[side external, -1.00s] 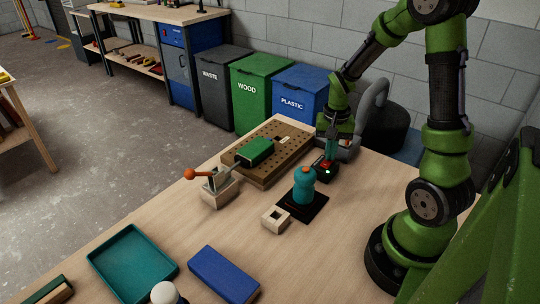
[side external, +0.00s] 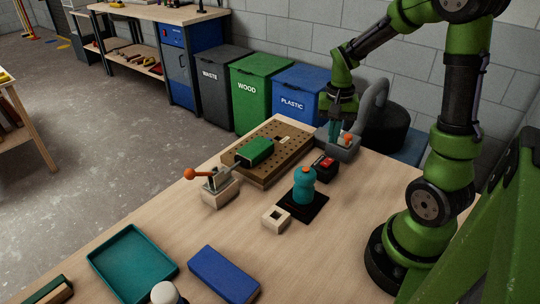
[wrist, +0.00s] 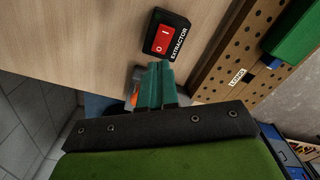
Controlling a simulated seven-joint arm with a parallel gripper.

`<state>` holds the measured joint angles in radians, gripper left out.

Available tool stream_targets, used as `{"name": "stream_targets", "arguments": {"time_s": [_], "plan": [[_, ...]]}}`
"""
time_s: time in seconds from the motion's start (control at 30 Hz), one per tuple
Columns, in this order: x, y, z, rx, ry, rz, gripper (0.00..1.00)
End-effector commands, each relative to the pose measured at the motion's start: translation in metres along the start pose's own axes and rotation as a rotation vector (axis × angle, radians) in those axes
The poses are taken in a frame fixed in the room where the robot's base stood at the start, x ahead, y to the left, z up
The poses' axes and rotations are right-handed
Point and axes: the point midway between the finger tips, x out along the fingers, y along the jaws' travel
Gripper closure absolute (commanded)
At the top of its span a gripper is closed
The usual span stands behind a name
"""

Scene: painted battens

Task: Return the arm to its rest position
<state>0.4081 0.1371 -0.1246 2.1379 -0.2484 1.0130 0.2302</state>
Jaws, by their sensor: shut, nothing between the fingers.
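My gripper (side external: 334,134) is shut and empty, with its teal fingers pointing down near the grey extractor foot (side external: 338,149) at the table's far right edge. In the wrist view its fingers (wrist: 154,84) are together, with nothing between them. I cannot tell the exact gap between the fingertips and the grey foot. The black extractor switch (side external: 323,169) with its red rocker lies on the table just in front of the gripper, apart from it. In the wrist view the switch (wrist: 166,37) is above the fingertips.
A pegboard fixture (side external: 289,160) holds a green block (side external: 255,152). A teal bottle (side external: 304,186) stands on a black pad. A grey hose (side external: 377,97) rises behind.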

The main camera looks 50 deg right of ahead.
Motion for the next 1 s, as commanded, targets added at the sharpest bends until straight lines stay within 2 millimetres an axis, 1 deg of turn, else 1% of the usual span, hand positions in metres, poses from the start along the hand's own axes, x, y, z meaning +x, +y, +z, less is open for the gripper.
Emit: {"name": "stream_targets", "arguments": {"time_s": [0.1, 0.2, 0.5, 0.57, 0.67, 0.77, 0.9, 1.0], "plan": [[-0.007, 0.000, 0.000, 0.000, 0.000, 0.000, 1.00], [-0.010, 0.000, 0.001, 0.000, -0.001, 0.000, 1.00], [-0.010, 0.000, 0.000, -0.012, 0.001, -0.002, 1.00], [-0.006, -0.001, 0.006, -0.039, -0.005, -0.014, 1.00], [-0.020, -0.012, 0.024, -0.107, 0.026, -0.072, 1.00], [-0.043, -0.029, 0.053, -0.213, 0.084, -0.155, 1.00], [-0.077, -0.049, 0.102, -0.385, 0.186, -0.292, 1.00], [-0.098, -0.056, 0.136, -0.493, 0.253, -0.383, 1.00]]}}
